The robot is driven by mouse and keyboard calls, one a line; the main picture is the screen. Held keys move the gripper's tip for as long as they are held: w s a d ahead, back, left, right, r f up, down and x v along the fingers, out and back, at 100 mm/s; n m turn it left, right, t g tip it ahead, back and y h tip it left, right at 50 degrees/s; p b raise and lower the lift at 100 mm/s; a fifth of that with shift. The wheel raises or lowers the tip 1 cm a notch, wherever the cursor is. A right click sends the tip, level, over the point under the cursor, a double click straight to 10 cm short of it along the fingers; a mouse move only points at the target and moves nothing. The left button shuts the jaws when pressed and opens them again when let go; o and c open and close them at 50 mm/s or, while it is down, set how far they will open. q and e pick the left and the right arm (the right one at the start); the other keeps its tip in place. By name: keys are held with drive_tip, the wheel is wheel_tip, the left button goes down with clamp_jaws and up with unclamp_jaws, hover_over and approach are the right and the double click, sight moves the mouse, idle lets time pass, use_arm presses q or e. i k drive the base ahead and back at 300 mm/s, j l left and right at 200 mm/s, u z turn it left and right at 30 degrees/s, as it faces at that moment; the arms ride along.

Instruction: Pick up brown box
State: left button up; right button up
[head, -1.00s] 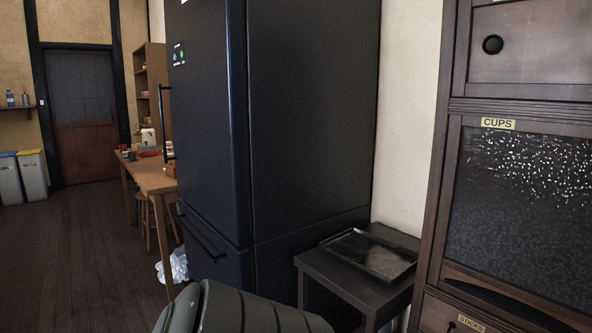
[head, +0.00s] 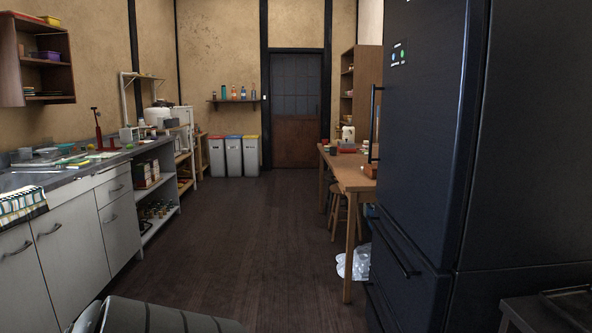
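I cannot make out for certain which thing is the brown box. A small orange-brown block-like item (head: 370,170) sits on the wooden table (head: 350,180), at its right edge against the fridge. Several small boxes (head: 146,168) stand on the open shelf under the left counter, too small to tell well. Neither of my grippers is in view.
A dark fridge (head: 425,130) fills the right side, with a low dark stand (head: 530,312) beside it. A counter with white cabinets (head: 75,240) runs along the left. A white plastic bag (head: 358,262) lies under the table. The wooden floor (head: 235,230) between is clear.

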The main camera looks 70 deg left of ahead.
sight(372, 175)
drive_tip(key=u, duration=1.8)
drive_tip(key=i+j+u, duration=0.15)
drive_tip(key=u, duration=0.3)
drive_tip(key=i+u, duration=0.25)
drive_tip(key=u, duration=0.25)
drive_tip(key=i, duration=2.5)
drive_tip(key=i+j, duration=0.1)
drive_tip(key=i, duration=2.45)
drive_tip(key=i+z, duration=0.1)
drive_tip(key=z, duration=0.3)
drive_tip(key=i+z, duration=0.1)
drive_tip(key=z, duration=0.25)
drive_tip(key=i+z, duration=0.1)
drive_tip(key=z, duration=0.3)
drive_tip(key=i+z, duration=0.1)
drive_tip(key=z, duration=2.1)
